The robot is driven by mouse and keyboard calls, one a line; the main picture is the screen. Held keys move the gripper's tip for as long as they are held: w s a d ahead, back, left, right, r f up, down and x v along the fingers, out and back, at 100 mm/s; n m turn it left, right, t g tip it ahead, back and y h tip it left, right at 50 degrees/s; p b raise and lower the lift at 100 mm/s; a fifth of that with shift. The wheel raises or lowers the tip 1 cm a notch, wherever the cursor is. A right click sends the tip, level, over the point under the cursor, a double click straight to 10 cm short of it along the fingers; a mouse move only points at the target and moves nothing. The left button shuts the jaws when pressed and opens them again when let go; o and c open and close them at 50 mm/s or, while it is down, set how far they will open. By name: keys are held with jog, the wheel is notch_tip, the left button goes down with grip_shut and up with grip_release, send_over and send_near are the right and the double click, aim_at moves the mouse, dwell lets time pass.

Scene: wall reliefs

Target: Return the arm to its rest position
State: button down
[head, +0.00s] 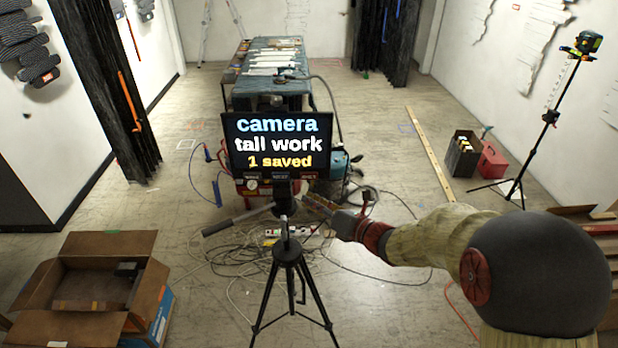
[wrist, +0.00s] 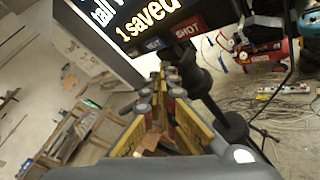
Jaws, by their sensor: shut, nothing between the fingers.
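My arm reaches in from the right in the head view, with its pale sleeved forearm stretched toward the tripod. My gripper (head: 312,202) is just below and in front of a dark screen (head: 277,144) on a black tripod (head: 286,255). The screen reads "camera tall work 1 saved" and has a row of small buttons under it. In the wrist view the gripper's yellow-sided fingers (wrist: 164,78) are shut and empty, close under the screen (wrist: 150,22). The "SHOT" button (wrist: 188,27) shows there. Whether the fingers touch the tripod cannot be told.
An open cardboard box (head: 92,280) stands at the left front. Cables (head: 235,265) lie around the tripod. A covered worktable (head: 268,90) stands behind the screen. A second tripod (head: 520,165), a black crate (head: 462,155) and a red box (head: 491,160) are at the right.

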dwell(0.4)
jog(key=s+a+f+n+g+b, duration=0.1)
jog(key=s+f+n+g, duration=0.2)
jog(key=s+n, duration=0.4)
jog(key=s+a+f+n+g+h+b, duration=0.1)
jog(key=s+f+n+g+b, duration=0.2)
jog(key=s+n, duration=0.4)
jog(key=s+a+f+n+g, duration=0.1)
jog(key=s+f+n+g, duration=0.25)
jog(key=s+n, duration=0.35)
jog(key=s+d+f+n+t+h+b, duration=0.1)
jog(key=s+d+f+n+h+b, duration=0.2)
jog(key=s+d+n+b, duration=0.3)
jog(key=s+d+f+n+t+h+b, duration=0.1)
jog(key=s+d+f+n+h+b, duration=0.2)
jog(key=b, duration=1)
jog(key=s+d+n+h, duration=0.3)
jog(key=d+n, duration=0.2)
jog(key=d, duration=0.1)
jog(key=shift+s+d+f+h+b, duration=0.2)
jog(key=shift+s+d+h+b, duration=0.1)
jog(key=shift+s+b, duration=0.1)
jog(key=shift+t, duration=0.25)
